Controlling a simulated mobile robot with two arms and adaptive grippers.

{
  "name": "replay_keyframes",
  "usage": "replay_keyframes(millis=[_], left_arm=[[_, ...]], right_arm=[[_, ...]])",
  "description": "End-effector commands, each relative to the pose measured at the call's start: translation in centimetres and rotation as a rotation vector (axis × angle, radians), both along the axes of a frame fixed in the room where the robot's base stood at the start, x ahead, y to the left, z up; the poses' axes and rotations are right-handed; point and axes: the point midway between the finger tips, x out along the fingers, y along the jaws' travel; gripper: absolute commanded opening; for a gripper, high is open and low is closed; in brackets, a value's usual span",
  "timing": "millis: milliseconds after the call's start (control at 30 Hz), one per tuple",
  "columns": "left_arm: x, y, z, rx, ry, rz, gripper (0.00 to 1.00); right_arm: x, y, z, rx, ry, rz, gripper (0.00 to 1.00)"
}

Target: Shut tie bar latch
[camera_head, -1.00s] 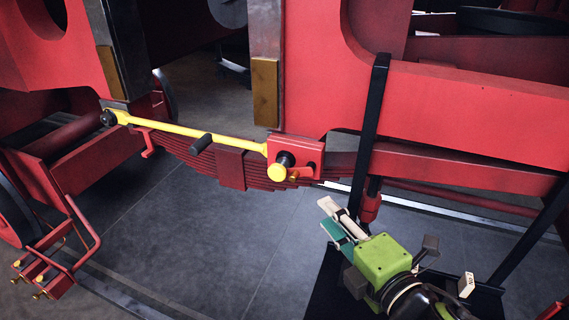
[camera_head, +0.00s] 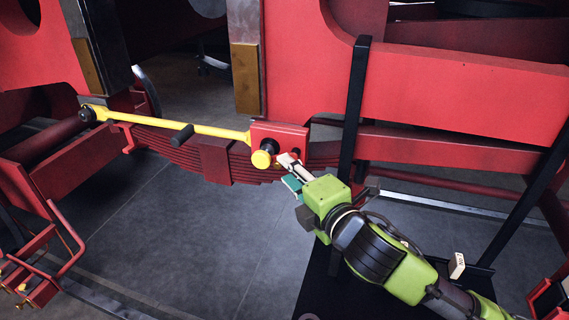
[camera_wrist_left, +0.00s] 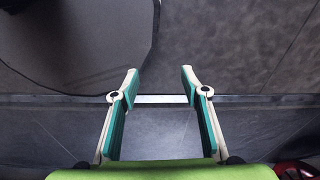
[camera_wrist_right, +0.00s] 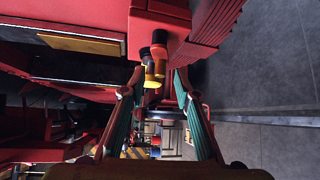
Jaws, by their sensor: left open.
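The yellow tie bar (camera_head: 200,128) spans the gap in the head view, from a dark pivot at left to a red bracket (camera_head: 285,135) at right. A yellow round knob (camera_head: 261,159) on a black collar sits on the bracket. My right gripper (camera_head: 290,174) is just right of and below the knob and hides the bracket's lower right part. My left gripper (camera_wrist_left: 160,80) is open and empty over the floor.
A black upright post (camera_head: 354,110) stands close to my right gripper. The red frame (camera_head: 470,90) fills the right; the grey floor (camera_head: 180,220) is open.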

Motion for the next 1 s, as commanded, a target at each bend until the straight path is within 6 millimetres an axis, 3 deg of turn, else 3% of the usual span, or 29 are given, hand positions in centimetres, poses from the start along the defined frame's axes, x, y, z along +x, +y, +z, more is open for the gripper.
replay_keyframes(millis=[200,567,700,867,1000], left_arm=[[-1.9,0.2,0.5,0.003,0.027,0.001,0.42],[-2.4,0.2,0.5,0.003,0.034,0.0,0.42],[-2.2,0.2,0.5,0.003,0.032,0.0,0.42],[-1.9,0.1,0.5,0.003,0.028,-0.001,0.42],[-1.8,0.1,-0.7,0.002,0.026,-0.002,0.42]], right_arm=[[2.0,1.0,-0.3,0.0,0.001,0.0,0.29],[2.4,1.2,-0.4,0.0,0.0,0.001,0.29],[2.4,1.2,-0.4,0.0,0.0,0.0,0.0],[2.4,1.2,-0.5,0.001,0.0,0.0,0.0],[2.4,1.3,-0.9,0.038,-0.012,0.0,0.0]])
